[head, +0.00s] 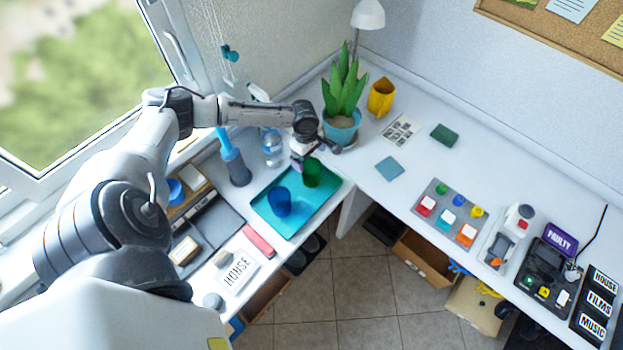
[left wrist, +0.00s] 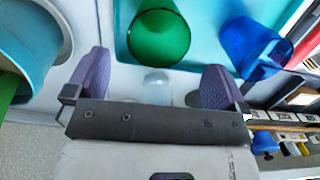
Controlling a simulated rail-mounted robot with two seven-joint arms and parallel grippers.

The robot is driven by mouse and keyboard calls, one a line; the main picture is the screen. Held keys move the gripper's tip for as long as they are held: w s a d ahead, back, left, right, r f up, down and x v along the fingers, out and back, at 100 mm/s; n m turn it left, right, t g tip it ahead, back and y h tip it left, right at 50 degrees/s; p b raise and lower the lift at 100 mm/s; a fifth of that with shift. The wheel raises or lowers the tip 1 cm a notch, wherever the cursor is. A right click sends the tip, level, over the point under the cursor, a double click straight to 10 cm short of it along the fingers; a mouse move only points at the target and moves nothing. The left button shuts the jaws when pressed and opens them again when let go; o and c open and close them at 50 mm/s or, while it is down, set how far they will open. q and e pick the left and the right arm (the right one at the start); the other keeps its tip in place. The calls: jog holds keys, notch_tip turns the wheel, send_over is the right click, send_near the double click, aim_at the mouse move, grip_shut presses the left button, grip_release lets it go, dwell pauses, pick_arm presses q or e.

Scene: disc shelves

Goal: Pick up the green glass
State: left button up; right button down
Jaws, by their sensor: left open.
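The green glass (head: 313,172) stands on the teal tray (head: 296,220), near the tray's back edge. A blue glass (head: 279,202) stands on the same tray, to its left and nearer the front. My left gripper (head: 299,165) is just behind and left of the green glass. In the left wrist view, my left gripper (left wrist: 158,88) is open, its two purple fingers spread apart and empty. The green glass (left wrist: 159,36) lies beyond the fingertips, roughly centred between them and not touched. The blue glass (left wrist: 254,48) is to its right. My right gripper is not in view.
A potted plant (head: 342,129) in a blue pot stands close behind my gripper. A clear bottle (head: 271,148) and a blue-grey bottle (head: 235,164) stand to the left. A yellow vase (head: 381,97) is farther back. The right desk holds coloured buttons and devices.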

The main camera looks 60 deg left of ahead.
aim_at(312, 171)
pick_arm(q)
jog(key=shift+w+d+f+b, duration=0.15)
jog(key=shift+f+b, duration=0.15)
jog(key=shift+f, duration=1.15)
jog(key=shift+d+f+b, duration=0.2)
jog(key=shift+f+b, duration=0.05)
jog(key=shift+f, duration=1.15)
jog(key=shift+w+d+f+b, duration=0.15)
jog(key=shift+f+b, duration=0.15)
jog(key=shift+f, duration=1.15)
jog(key=c, duration=1.1)
